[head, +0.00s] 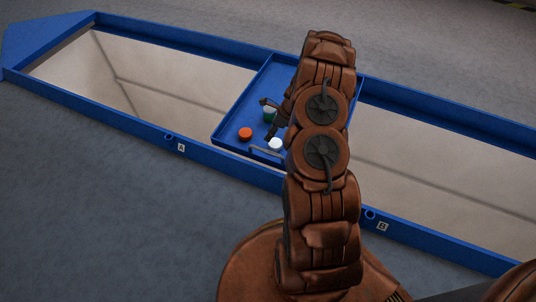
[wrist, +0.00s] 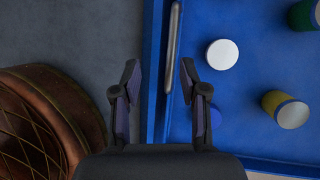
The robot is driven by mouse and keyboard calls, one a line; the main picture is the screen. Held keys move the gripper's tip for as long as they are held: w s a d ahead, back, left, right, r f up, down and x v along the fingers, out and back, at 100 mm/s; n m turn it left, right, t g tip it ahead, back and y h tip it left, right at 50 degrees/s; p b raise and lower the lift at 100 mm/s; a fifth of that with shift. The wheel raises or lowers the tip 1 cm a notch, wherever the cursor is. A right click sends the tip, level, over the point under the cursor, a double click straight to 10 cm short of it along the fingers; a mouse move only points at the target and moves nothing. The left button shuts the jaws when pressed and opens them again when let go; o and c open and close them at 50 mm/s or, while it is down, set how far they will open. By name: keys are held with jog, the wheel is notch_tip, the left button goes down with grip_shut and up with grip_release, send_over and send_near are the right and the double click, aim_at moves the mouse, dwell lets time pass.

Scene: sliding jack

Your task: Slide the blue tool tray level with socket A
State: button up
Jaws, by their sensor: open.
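The blue tool tray (head: 229,124) sits across the long blue frame, between socket A (head: 168,135) and socket B (head: 370,214). It is to the right of socket A, nearer A than B. Its grey bar handle (head: 265,152) is on the near side; it also shows in the wrist view (wrist: 174,40). My gripper (wrist: 160,75) is open and empty. The handle's end shows between the fingertips, closer to the right finger; I cannot tell the height gap.
The tray carries an orange-topped jar (head: 245,133), a white-topped jar (head: 275,144), a green jar (head: 269,115) and a yellow jar (wrist: 285,110). The label A plate (head: 181,147) and label B plate (head: 382,226) mark the near rail. The frame is empty on both sides of the tray.

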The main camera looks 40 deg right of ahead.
jog(key=shift+m, duration=0.7)
jog(key=shift+w+a+f+b, duration=0.15)
jog(key=shift+f+b, duration=0.45)
jog(key=shift+f, duration=1.25)
jog(key=shift+w+a+f+b, duration=0.15)
jog(key=shift+f+b, duration=0.45)
jog(key=shift+f, duration=1.25)
jog(key=shift+w+a+f+b, duration=0.15)
jog(key=shift+f+b, duration=0.45)
jog(key=shift+f, duration=1.25)
jog(key=shift+d, duration=0.1)
jog(key=shift+c, duration=0.2)
grip_shut()
